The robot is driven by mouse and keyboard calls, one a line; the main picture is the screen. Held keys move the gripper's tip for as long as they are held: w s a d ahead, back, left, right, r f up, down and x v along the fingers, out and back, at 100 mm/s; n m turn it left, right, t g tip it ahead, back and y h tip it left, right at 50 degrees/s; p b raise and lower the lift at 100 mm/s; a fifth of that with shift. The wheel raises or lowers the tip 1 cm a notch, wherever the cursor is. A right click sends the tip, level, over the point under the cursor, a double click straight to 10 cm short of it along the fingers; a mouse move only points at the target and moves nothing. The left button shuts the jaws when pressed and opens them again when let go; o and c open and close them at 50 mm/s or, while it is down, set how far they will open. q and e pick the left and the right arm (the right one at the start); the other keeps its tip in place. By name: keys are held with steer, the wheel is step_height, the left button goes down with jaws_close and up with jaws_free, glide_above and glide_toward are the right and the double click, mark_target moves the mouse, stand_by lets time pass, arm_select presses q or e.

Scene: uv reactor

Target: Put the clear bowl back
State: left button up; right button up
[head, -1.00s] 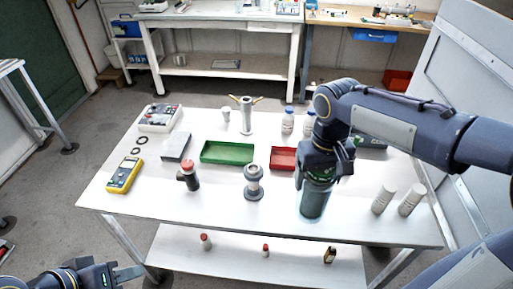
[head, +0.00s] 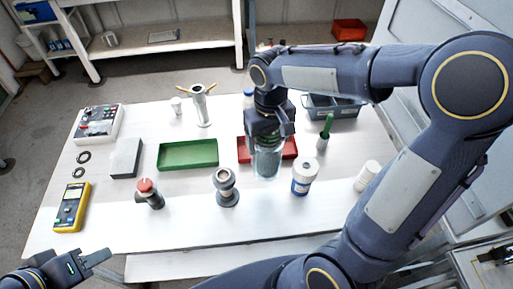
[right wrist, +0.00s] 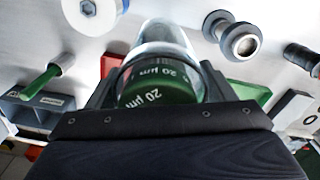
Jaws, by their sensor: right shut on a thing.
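The clear bowl (head: 267,162) is a see-through cylinder hanging upright under my right gripper (head: 268,138) in the head view, in front of the red tray. My right gripper is shut on it. The bowl also shows in the right wrist view (right wrist: 165,38), with a green part marked "20 µm" (right wrist: 158,88) seen at or inside it. Whether its lower end touches the table cannot be told. My left gripper (head: 92,262) is at the lower left, away from the table things; its jaw gap cannot be made out.
A red tray (head: 247,150), green tray (head: 188,154) and green-handled tool (head: 325,132) are near. The front table strip is clear.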

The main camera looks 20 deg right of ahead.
steer(key=shift+f, duration=2.7)
steer(key=shift+f, duration=0.2)
steer(key=o, duration=1.5)
steer(key=shift+o, duration=0.2)
steer(key=shift+r, duration=0.1)
